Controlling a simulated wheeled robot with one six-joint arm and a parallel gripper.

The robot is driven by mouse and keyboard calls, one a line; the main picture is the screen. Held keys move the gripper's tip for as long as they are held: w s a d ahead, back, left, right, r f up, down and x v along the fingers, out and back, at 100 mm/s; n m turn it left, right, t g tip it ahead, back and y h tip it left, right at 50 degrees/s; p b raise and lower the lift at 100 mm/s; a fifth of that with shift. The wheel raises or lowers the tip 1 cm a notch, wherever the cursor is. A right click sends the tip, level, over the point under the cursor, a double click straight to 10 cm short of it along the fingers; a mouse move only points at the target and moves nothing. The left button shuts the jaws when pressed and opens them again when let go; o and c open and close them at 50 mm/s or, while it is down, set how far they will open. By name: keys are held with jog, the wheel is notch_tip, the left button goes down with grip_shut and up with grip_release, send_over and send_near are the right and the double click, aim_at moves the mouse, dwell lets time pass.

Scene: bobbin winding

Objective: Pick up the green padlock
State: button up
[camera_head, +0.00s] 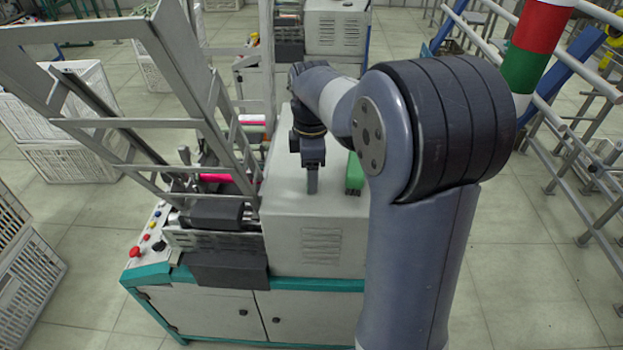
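A green object (354,173), which looks like the padlock, is on the grey top of the winding machine (318,216), right of the picture's centre. My arm hides its right side, and its lower end looks dark. My gripper (312,189) points down over the same grey top, a little to the left of the green object and apart from it. The fingers show side-on as one narrow dark shape, so their opening cannot be seen. Nothing is visible hanging from them.
A slanted metal frame (205,75) and a pink bobbin (215,178) stand to the left of the machine top. A control panel with a red button (134,252) is at front left. White crates (70,160) stand on the floor. Railings fill the right side.

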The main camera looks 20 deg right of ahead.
jog(key=c, duration=1.1)
jog(key=shift+r, duration=0.1)
